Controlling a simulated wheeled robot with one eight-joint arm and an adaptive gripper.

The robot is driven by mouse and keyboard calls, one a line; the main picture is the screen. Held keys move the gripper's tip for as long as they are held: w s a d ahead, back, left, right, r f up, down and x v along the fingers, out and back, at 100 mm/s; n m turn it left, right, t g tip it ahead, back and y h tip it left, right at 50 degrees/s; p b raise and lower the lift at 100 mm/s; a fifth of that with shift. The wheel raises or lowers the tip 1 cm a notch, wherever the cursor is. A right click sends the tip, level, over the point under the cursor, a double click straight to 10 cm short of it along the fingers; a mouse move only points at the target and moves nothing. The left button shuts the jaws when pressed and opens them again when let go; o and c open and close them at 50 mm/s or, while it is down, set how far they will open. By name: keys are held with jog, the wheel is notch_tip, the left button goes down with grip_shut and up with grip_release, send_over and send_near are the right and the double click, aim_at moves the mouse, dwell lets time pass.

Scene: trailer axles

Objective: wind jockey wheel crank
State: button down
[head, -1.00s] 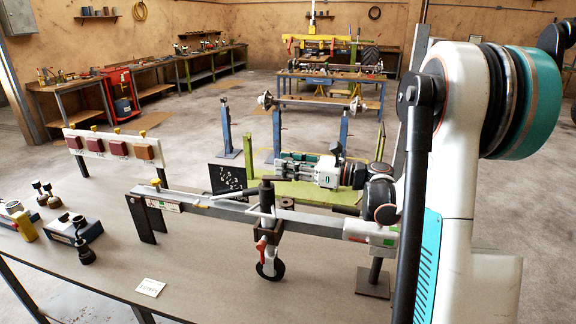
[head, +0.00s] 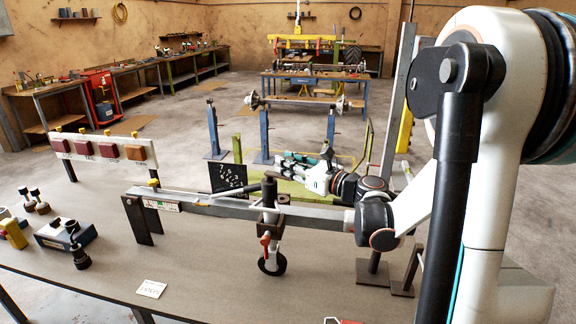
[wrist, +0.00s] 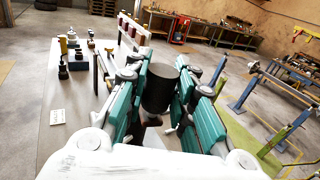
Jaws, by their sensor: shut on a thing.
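The jockey wheel (head: 272,260) stands upright under the grey drawbar (head: 225,207), with a red-handled clamp (head: 265,241) and a dark upright tube top (head: 268,190). A thin grey bar (head: 235,190) runs left from the tube top. My gripper (head: 282,162) is just behind and right of the tube top, its fingers pointing left. In the wrist view, its teal fingers (wrist: 160,72) are on both sides of a black cylindrical crank grip (wrist: 160,92) and shut on it. The contact is hidden in the head view.
The bench (head: 190,270) carries a white sign (head: 151,288), a blue block (head: 66,236) and small dark fittings (head: 80,258). A panel with red blocks (head: 105,149) stands along its far edge. Blue stands (head: 262,140) and a green frame (head: 246,180) lie beyond.

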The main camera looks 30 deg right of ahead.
jog(key=shift+s+a+r+m+t+h+b, duration=0.15)
jog(key=shift+a+m+h, duration=0.4)
jog(key=shift+m+h, duration=0.7)
jog(key=shift+s+a+f+m+t+h+b, duration=0.15)
jog(key=shift+a+m+h, duration=0.45)
jog(key=shift+h, duration=1.15)
jog(key=shift+s+a+r+m+t+h, duration=0.2)
jog(key=shift+a+m+h, duration=0.25)
jog(key=shift+m+h, duration=0.85)
jog(key=shift+a+f+m+g+h, duration=0.15)
jog(key=shift+a+m+h, duration=0.15)
jog(key=shift+h, duration=0.55)
jog(key=shift+a+m+g+h, duration=0.2)
jog(key=shift+m+h, duration=0.15)
jog(key=shift+h, duration=0.5)
jog(key=shift+w+a+m+g+h+b, duration=0.1)
jog(key=shift+a+m+g+h+b, duration=0.15)
jog(key=shift+a+m+g+h, duration=0.5)
jog(key=shift+w+a+m+g+h+b, duration=0.1)
jog(key=shift+m+g+h+b, duration=0.3)
jog(key=shift+m+h, duration=0.75)
jog(key=shift+w+a+m+g+h+b, duration=0.15)
jog(key=shift+a+m+g+h, duration=0.4)
jog(key=shift+h, duration=0.75)
jog(key=shift+g+h, duration=0.3)
jog(key=shift+g, duration=0.05)
jog(key=c, duration=1.3)
grip_release()
jog(key=shift+c, duration=0.2)
